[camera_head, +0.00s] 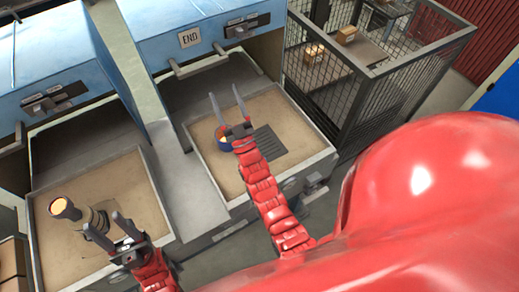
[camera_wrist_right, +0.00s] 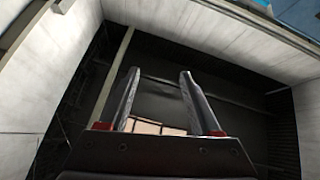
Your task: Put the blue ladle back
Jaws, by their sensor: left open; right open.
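The blue ladle (camera_head: 220,134) seems to be the small round blue piece with an orange inside on the right sand tray (camera_head: 205,155). My right gripper's base partly covers it, and no handle can be made out. My right gripper (camera_head: 224,90) is open above that tray, its fingers pointing toward the right blue oven. In the right wrist view the open, empty fingers (camera_wrist_right: 158,78) face a dark opening. My left gripper (camera_head: 102,221) is open over the left sand tray (camera_head: 120,180), beside a grey cylindrical piece with a glowing orange end (camera_head: 65,208).
Two blue ovens (camera_head: 190,40) stand behind the trays, the right one marked END. A dark ribbed plate (camera_head: 268,143) lies on the right tray. A wire cage (camera_head: 320,80) with boxes (camera_head: 346,34) stands at the right. A grey strip (camera_head: 180,180) separates the trays.

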